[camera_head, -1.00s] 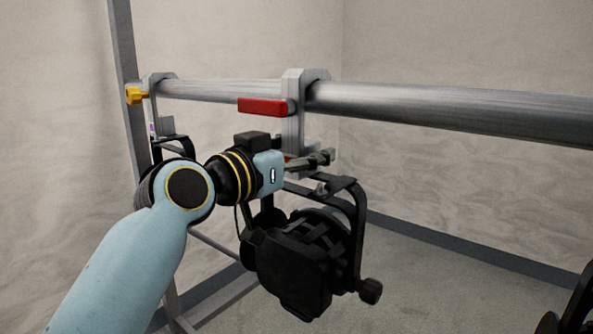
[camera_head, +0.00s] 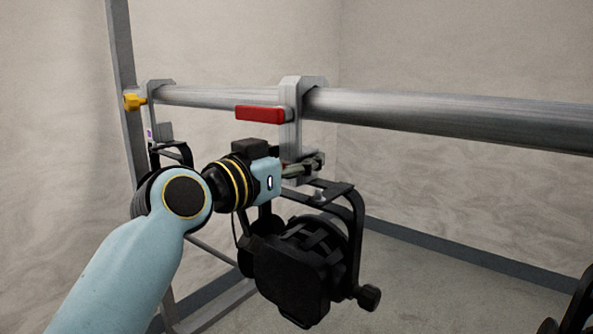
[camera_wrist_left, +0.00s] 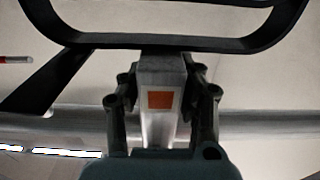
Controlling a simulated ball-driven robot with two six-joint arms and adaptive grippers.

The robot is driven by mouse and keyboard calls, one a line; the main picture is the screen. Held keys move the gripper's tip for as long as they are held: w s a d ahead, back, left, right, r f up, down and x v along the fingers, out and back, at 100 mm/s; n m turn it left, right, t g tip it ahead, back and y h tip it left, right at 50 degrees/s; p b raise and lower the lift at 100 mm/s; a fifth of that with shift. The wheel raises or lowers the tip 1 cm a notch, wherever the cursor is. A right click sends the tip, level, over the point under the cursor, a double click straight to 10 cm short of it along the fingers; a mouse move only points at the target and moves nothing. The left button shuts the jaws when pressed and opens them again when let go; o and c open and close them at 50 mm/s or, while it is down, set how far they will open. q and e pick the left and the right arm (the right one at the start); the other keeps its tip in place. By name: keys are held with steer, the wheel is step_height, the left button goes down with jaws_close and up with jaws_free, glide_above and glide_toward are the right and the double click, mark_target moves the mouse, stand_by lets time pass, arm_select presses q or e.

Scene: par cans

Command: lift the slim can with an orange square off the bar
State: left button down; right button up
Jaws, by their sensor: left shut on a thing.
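The slim black can (camera_head: 300,270) hangs from the bar (camera_head: 420,112) by a grey clamp (camera_head: 291,130) with a red lever (camera_head: 260,114). In the left wrist view the clamp's lower block (camera_wrist_left: 160,68) carries an orange square (camera_wrist_left: 160,100). My left gripper (camera_head: 305,168) is shut on this block, below the bar; in the wrist view its fingers (camera_wrist_left: 160,110) lie on both sides of the block. The clamp hook is still over the bar. In the head view the orange square is hidden. My right gripper is not in view.
Another clamp with a yellow knob (camera_head: 134,102) hangs at the left end of the bar, by an upright post (camera_head: 122,60). Its can is mostly hidden behind my left arm. Part of another black fixture (camera_head: 578,310) shows at lower right. The bar right of the red-lever clamp is clear.

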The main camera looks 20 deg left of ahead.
mark_target(300, 131)
arm_select(q)
steer(key=shift+r, duration=0.25)
steer(key=shift+r+p, duration=0.7)
steer(key=shift+r, duration=1.2)
steer(key=p+v, duration=0.4)
steer(key=v, duration=1.4)
steer(key=shift+f, duration=0.15)
